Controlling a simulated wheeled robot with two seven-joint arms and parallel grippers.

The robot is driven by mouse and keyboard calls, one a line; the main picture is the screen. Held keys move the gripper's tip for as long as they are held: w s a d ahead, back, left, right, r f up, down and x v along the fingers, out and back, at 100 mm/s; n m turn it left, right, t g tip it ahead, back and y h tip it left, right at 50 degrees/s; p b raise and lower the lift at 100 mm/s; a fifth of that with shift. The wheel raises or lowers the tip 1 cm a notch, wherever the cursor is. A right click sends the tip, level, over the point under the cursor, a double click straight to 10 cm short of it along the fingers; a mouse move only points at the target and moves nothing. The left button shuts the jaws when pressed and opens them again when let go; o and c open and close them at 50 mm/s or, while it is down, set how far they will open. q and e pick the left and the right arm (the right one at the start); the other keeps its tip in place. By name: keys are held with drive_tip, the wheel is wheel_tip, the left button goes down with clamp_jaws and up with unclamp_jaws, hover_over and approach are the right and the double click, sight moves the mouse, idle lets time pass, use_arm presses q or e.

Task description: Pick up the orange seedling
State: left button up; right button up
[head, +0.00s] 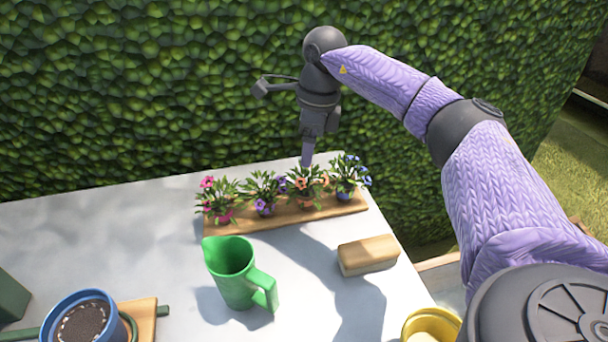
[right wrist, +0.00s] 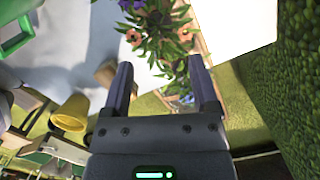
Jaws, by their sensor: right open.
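The orange seedling (head: 306,183) has green leaves and orange flowers. It stands in a wooden tray (head: 285,217), between a purple-flowered seedling (head: 263,190) and a blue-flowered seedling (head: 348,178). My right gripper (head: 307,162) points down just above the orange seedling. In the right wrist view the open right gripper (right wrist: 160,78) has the orange seedling (right wrist: 158,38) ahead of and partly between its fingers, with nothing held. The seedling's pot is mostly hidden by leaves and flowers. My left gripper is not in view.
A pink-flowered seedling (head: 218,197) stands at the tray's left end. A green pitcher (head: 233,275) and a wooden-topped block (head: 368,255) stand in front of the tray. A blue pot of soil (head: 82,318) is at lower left. A hedge (head: 150,90) rises behind the table.

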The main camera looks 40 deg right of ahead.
sight(306, 179)
drive_tip(key=f+b, duration=0.2)
drive_tip(key=f, duration=0.2)
drive_tip(key=f+b, duration=0.1)
drive_tip(key=f, duration=0.3)
drive_tip(key=shift+w+a+f+b, duration=0.1)
drive_tip(key=shift+a+f+b, duration=0.1)
drive_tip(key=shift+b, duration=0.2)
drive_tip(key=shift+r, duration=0.1)
drive_tip(key=shift+c, duration=0.6)
clamp_jaws()
